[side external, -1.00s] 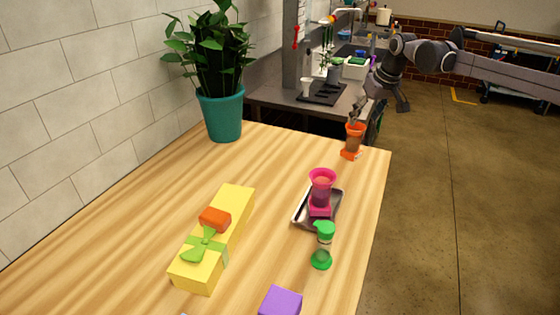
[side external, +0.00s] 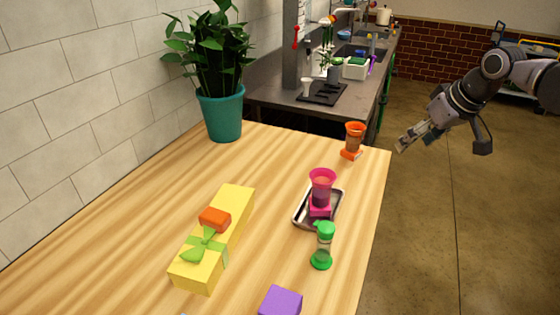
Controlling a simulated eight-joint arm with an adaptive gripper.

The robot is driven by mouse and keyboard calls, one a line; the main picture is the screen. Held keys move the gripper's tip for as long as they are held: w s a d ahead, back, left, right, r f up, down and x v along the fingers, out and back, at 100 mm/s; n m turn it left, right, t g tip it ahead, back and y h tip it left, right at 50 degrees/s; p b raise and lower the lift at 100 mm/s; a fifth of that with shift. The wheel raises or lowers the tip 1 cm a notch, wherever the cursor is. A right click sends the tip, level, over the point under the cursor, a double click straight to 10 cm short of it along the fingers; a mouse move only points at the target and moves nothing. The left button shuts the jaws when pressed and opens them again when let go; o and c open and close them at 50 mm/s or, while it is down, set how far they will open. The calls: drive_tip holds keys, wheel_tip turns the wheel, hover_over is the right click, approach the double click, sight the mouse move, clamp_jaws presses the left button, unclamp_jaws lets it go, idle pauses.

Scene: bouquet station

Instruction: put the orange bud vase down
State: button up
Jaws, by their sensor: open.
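The orange bud vase (side external: 353,139) stands upright near the far right corner of the wooden table, its orange foot on the tabletop. My gripper (side external: 400,147) is open and empty. It is to the right of the vase and apart from it, past the table's right edge over the floor.
A pink vase (side external: 321,184) stands on a metal tray (side external: 301,217), with a green vase (side external: 323,246) in front. A yellow box (side external: 234,217) with a green bow and an orange block (side external: 215,219) lies left. A purple block (side external: 281,301) is at the front. A potted plant (side external: 222,115) stands at the back.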

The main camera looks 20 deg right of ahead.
drive_tip(key=s+f+t, duration=0.1)
drive_tip(key=s+f, duration=0.8)
drive_tip(key=s, duration=0.5)
drive_tip(key=shift+s+a, duration=0.25)
drive_tip(key=shift+a, duration=0.15)
